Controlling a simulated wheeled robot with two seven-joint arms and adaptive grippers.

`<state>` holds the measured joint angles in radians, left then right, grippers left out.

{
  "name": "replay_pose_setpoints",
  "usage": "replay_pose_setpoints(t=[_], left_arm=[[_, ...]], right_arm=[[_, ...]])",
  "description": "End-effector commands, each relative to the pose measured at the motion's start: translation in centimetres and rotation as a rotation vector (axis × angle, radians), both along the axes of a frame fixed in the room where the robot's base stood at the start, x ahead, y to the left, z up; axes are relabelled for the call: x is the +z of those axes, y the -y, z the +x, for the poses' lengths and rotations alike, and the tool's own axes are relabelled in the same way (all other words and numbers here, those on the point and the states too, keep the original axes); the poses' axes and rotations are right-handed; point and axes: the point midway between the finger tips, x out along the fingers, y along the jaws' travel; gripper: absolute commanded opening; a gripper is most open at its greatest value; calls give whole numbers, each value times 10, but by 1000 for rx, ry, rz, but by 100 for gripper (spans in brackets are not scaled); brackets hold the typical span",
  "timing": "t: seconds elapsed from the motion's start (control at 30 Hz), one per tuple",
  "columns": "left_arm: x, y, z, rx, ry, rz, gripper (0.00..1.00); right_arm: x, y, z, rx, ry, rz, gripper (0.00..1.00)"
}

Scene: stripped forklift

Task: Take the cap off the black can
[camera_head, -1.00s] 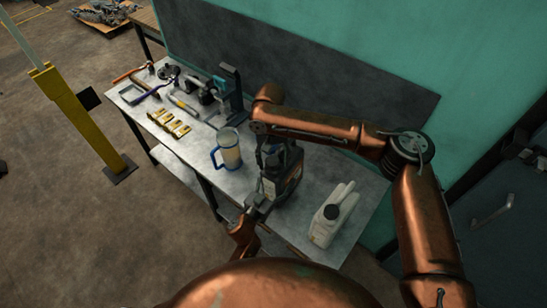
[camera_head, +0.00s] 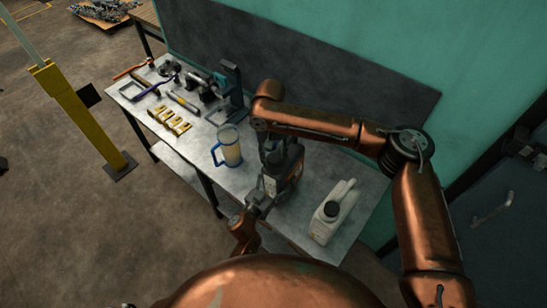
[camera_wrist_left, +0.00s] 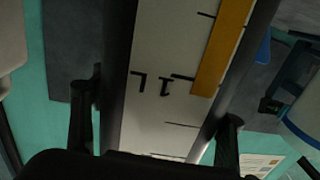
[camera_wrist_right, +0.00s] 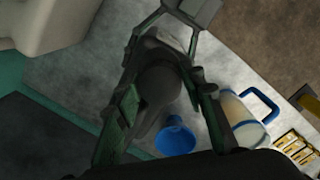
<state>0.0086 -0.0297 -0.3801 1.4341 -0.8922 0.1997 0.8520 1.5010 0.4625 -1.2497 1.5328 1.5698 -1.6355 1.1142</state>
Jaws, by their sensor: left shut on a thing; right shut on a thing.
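The black can (camera_head: 289,170) stands on the grey workbench, near its front edge. Its pale side strip with a "1 L" scale (camera_wrist_left: 160,100) fills the middle of the left wrist view. My left gripper (camera_head: 257,198) is shut on the can's side from the front left; its fingers (camera_wrist_left: 156,125) lie either side of the strip. My right gripper (camera_head: 272,158) reaches down over the can's top. In the right wrist view its fingers (camera_wrist_right: 168,88) are shut around the dark round cap (camera_wrist_right: 160,82). I cannot tell whether the cap is loose from the neck.
A blue-handled measuring jug (camera_head: 229,148) stands left of the can, a white jerrycan (camera_head: 331,214) to its right. A blue funnel (camera_wrist_right: 175,137) shows beside the cap in the right wrist view. Yellow pieces (camera_head: 169,120) and tools lie on the bench's (camera_head: 205,160) far left.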

Motion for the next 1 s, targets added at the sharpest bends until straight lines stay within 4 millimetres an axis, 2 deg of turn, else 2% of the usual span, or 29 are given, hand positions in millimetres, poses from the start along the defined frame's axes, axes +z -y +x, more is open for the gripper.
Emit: replay_pose_setpoints(t=[0.03, 0.6, 0.8, 1.0], left_arm=[[6, -2, 2, 2, 9, -6, 0], [7, 1, 1, -4, 14, -2, 0], [7, 3, 0, -8, 16, 2, 0], [8, 5, -1, -11, 18, 3, 0]], right_arm=[[-2, 5, 2, 59, -4, -9, 8], [0, 5, 6, 1169, -49, 25, 7], [0, 3, 6, 1339, -53, 31, 7], [1, 1, 6, 1352, -49, 35, 7]])
